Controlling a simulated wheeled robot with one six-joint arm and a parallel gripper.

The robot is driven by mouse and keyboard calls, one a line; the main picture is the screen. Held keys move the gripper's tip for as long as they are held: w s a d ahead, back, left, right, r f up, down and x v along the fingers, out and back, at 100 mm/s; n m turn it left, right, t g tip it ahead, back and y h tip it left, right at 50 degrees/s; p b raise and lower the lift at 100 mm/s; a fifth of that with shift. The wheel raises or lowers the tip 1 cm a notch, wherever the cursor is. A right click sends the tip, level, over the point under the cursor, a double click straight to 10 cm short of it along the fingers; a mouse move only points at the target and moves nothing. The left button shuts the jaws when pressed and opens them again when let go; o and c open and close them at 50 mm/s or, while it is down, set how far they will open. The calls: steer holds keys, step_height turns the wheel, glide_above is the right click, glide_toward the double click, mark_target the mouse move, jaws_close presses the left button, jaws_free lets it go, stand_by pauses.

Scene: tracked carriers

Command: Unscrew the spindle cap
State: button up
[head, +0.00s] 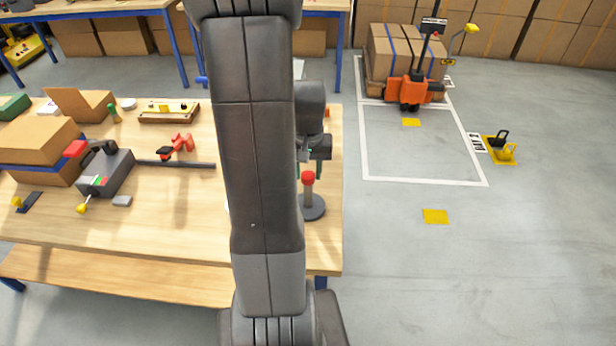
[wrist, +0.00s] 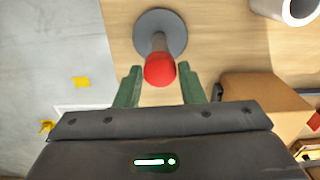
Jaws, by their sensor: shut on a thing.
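The spindle stands on the wooden workbench near its right edge, with a dark grey round base (head: 313,208) and a short stem. Its red cap (head: 308,177) is on top of the stem. In the wrist view the cap (wrist: 159,70) lies between the green fingers of my gripper (wrist: 160,84), and the stem and base (wrist: 160,30) show beyond it. My gripper (head: 313,169) is shut on the cap from above, one finger on each side. The far sides of the cap and the exact finger contact are hard to see.
My arm hides the middle of the workbench (head: 180,225). A cardboard box (wrist: 255,95) and a white roll (wrist: 295,8) are near the gripper in the wrist view. A grey clamp-like device (head: 115,172) and a dark bar (head: 190,164) lie to the left. Floor is open at right.

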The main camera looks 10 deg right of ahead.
steer(key=n, duration=0.7)
steer(key=shift+n, duration=1.1)
steer(key=shift+n, duration=1)
steer(key=n, duration=0.4)
steer(key=shift+n, duration=1.9)
steer(key=n, duration=0.3)
steer(key=shift+n, duration=0.3)
steer(key=n, duration=0.6)
